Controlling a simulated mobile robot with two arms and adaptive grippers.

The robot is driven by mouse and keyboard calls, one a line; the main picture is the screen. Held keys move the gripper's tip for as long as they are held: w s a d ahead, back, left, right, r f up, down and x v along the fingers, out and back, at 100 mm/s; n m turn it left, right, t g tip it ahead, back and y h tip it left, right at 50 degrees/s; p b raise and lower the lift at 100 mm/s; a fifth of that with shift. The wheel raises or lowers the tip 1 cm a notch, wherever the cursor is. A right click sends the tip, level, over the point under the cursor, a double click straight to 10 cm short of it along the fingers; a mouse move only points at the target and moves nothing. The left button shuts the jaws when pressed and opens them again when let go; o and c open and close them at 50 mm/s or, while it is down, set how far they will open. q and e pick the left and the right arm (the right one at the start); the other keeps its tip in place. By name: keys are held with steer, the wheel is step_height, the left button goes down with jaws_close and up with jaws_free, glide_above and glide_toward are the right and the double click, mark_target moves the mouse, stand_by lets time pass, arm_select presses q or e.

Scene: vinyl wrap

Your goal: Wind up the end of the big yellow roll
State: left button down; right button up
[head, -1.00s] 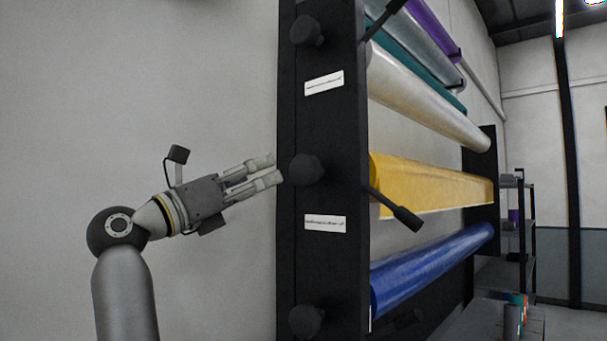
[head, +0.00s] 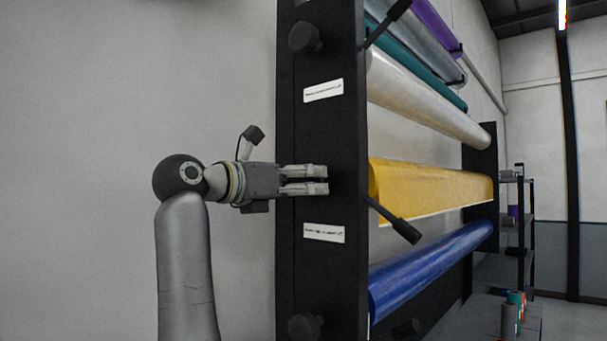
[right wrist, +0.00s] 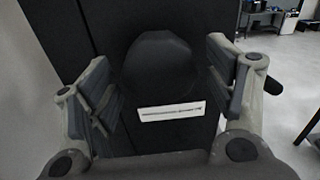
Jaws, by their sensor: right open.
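The big yellow roll (head: 430,180) lies across the rack in the head view, with a flap of its sheet hanging below it to a pale lower edge. At its near end, a dark knob (right wrist: 158,65) on the black side panel shows in the right wrist view. My right gripper (head: 327,180) is level in front of the panel at the yellow roll's height and hides this knob in the head view. In the right wrist view its fingers are open, one on each side of the knob; whether they touch it is unclear. My left gripper is not in view.
The black side panel (head: 340,130) has labels and further knobs above (head: 305,37) and below. A black lever (head: 398,222) sticks out beside the yellow roll. A white roll (head: 425,100) lies above and a blue roll (head: 430,270) below. Left of the panel is bare wall.

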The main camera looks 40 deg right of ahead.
steer(key=shift+d, duration=0.5)
steer(key=c, duration=1)
